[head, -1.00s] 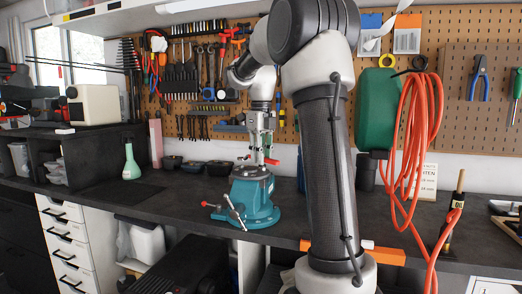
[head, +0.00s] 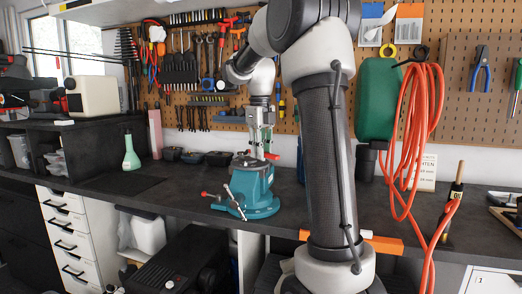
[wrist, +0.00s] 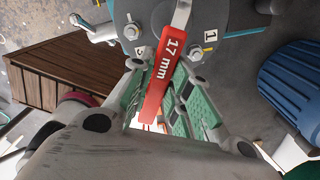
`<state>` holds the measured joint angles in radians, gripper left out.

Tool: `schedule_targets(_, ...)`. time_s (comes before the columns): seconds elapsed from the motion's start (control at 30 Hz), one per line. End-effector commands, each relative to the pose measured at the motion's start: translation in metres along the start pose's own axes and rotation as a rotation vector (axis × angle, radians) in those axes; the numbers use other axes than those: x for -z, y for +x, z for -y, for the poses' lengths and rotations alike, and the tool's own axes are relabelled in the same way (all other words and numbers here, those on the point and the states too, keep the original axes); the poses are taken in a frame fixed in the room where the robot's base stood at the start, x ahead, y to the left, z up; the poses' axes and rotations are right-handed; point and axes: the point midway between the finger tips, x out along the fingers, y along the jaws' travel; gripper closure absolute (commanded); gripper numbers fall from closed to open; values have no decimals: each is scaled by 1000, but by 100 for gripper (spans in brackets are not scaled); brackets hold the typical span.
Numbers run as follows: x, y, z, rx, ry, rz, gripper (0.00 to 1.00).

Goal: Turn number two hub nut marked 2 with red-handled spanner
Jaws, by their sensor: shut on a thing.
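My gripper (wrist: 160,98) is shut on the red-handled spanner (wrist: 165,65), whose handle reads "17 mm". The spanner's metal shaft runs up out of the top of the wrist view, so its working end is hidden there. Beyond the fingers is the teal-grey hub body with a left hub nut (wrist: 131,31) and a right hub nut (wrist: 196,54). The tag by the right nut (wrist: 210,36) appears to read 1; the tag by the left nut (wrist: 142,52) is hard to read. In the head view my gripper (head: 258,141) is above the teal vise (head: 250,192). I cannot tell whether the spanner touches a nut.
The vise stands on the dark bench (head: 185,197). An orange hose (head: 418,140) hangs at the right. A blue ribbed bin (wrist: 292,80) shows in the wrist view.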

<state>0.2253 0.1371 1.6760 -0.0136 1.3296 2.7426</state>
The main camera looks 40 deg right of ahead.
Motion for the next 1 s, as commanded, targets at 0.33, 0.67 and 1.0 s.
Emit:
schedule_targets(0.33, 0, 5, 0, 0, 0, 0, 100)
schedule_targets(0.67, 0, 10, 0, 0, 0, 0, 100)
schedule_targets(1.0, -1, 13, 9, 0, -91, 0, 100)
